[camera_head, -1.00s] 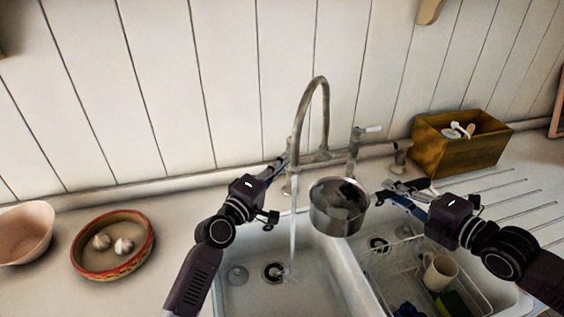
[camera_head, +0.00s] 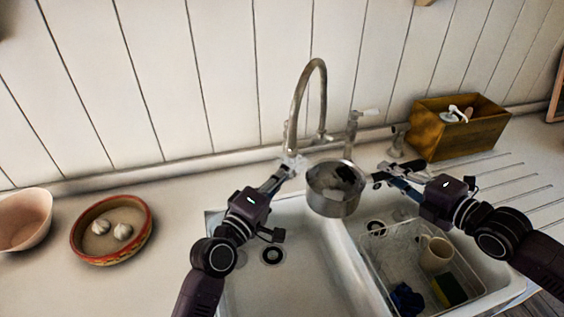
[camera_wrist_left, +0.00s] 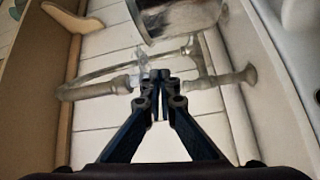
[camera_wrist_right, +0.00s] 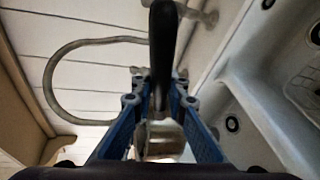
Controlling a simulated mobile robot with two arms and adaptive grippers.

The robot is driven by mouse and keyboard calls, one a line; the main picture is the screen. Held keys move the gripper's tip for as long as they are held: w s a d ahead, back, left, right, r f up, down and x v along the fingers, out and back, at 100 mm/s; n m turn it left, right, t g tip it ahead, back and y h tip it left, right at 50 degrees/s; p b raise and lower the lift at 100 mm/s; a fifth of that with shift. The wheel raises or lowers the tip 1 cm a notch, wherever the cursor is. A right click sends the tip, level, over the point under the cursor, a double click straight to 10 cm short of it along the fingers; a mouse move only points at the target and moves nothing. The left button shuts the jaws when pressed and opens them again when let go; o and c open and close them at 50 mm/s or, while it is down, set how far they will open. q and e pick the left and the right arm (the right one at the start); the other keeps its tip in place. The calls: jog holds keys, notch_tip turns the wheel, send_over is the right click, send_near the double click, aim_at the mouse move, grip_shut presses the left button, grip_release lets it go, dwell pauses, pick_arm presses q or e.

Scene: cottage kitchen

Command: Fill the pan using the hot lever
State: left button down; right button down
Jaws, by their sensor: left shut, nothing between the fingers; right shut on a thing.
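The metal pan (camera_head: 334,202) is held about level above the divider between the basins, right of the faucet spout (camera_head: 296,105). Whether it holds water is unclear; its inside shows dark reflections. My right gripper (camera_head: 382,177) is shut on its black handle, which shows in the right wrist view (camera_wrist_right: 163,50). My left gripper (camera_head: 290,166) is shut and empty at the faucet's left side; it also shows in the left wrist view (camera_wrist_left: 160,80). It hides the left lever, so contact cannot be told. The right lever (camera_head: 364,113) is in plain view. No water stream shows.
The left basin (camera_head: 300,265) is empty. A rack (camera_head: 385,270) in the right basin holds a mug (camera_head: 436,253), a sponge and a blue item. A wooden box (camera_head: 455,140) stands right, and a bowl with garlic (camera_head: 85,250) stands left.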

aim_at(339, 161)
jog(key=w+a, duration=0.1)
jog(key=a, duration=0.2)
jog(key=w+a, duration=0.1)
jog(key=a, duration=0.3)
jog(key=w+a, duration=0.1)
jog(key=a, duration=0.2)
jog(key=shift+a+r, duration=0.15)
jog(key=shift+a, duration=0.25)
pick_arm(q)
jog(key=shift+s+d, duration=0.1)
jog(key=shift+d, duration=0.2)
dwell(0.3)
dwell(1.9)
pick_arm(e)
jog(key=s+d, duration=0.1)
jog(key=d, duration=0.2)
jog(key=s+d, duration=0.1)
jog(key=d, duration=0.3)
jog(key=s+d, duration=0.1)
jog(key=d, duration=0.3)
jog(key=shift+s, duration=0.1)
pick_arm(q)
jog(key=shift+a, duration=0.25)
jog(key=c, duration=2.7)
grip_release()
jog(key=shift+c, duration=0.2)
pick_arm(e)
jog(key=shift+f, duration=0.25)
